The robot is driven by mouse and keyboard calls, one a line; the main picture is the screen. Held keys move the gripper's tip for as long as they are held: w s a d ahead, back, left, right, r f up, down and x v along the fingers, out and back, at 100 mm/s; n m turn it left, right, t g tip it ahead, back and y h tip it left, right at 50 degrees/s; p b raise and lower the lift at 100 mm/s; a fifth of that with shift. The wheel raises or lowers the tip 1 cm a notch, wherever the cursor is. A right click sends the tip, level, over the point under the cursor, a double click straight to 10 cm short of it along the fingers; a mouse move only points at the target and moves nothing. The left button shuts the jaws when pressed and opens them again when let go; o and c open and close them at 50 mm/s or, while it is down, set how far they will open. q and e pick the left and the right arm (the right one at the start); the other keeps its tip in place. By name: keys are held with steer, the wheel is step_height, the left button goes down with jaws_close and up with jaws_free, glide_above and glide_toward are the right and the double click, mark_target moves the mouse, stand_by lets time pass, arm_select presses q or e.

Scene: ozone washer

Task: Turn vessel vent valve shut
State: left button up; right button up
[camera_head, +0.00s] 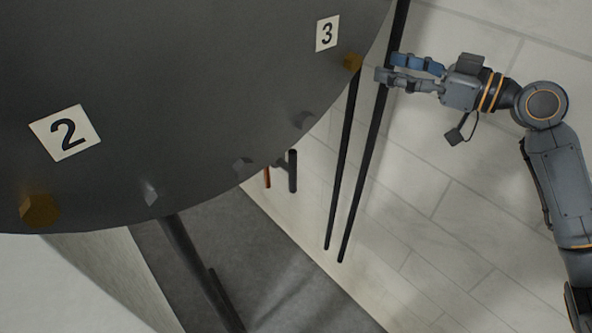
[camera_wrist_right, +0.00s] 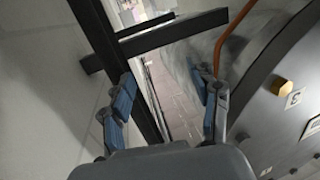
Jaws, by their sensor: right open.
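The vessel is a large dark grey round body (camera_head: 200,90) filling the upper left of the head view; its curved side also shows at the right of the right wrist view (camera_wrist_right: 265,115). I cannot clearly pick out the vent valve in either view. My right gripper (camera_head: 388,66) is open and empty, beside the vessel's rim and to the right of a gold bolt (camera_head: 352,62). In the right wrist view, my gripper's fingers (camera_wrist_right: 165,90) are spread apart with nothing between them. My left gripper is not in view.
White labels 2 (camera_head: 65,133) and 3 (camera_head: 327,33) sit on the vessel. Dark posts (camera_head: 365,165) run close to my right gripper. The wrist view shows a dark beam frame (camera_wrist_right: 165,35) and an orange pipe (camera_wrist_right: 230,38) ahead. Tiled floor (camera_head: 470,200) lies clear below my right arm.

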steer(key=shift+d+r, duration=0.15)
steer(key=shift+r, duration=0.5)
steer(key=shift+w, duration=0.1)
